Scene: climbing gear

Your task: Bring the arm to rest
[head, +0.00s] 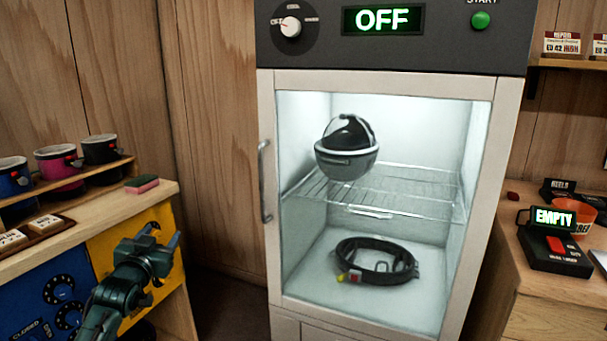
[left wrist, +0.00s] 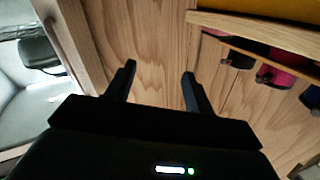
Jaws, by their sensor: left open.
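My left gripper (head: 160,246) is open and empty. In the head view it is at the lower left, in front of the yellow panel of the left counter, well left of the cabinet. In the left wrist view its two dark fingers (left wrist: 160,88) stand apart with only wood panelling between them. My right gripper is not in view.
A glass-fronted cabinet (head: 283,79) reading OFF stands in the middle, its door shut, with a helmet (head: 346,160) and a harness (head: 376,272) inside. The left counter (head: 120,200) holds several cups and a sponge (head: 141,184). The right counter (head: 555,300) bears a device (head: 553,249) reading EMPTY.

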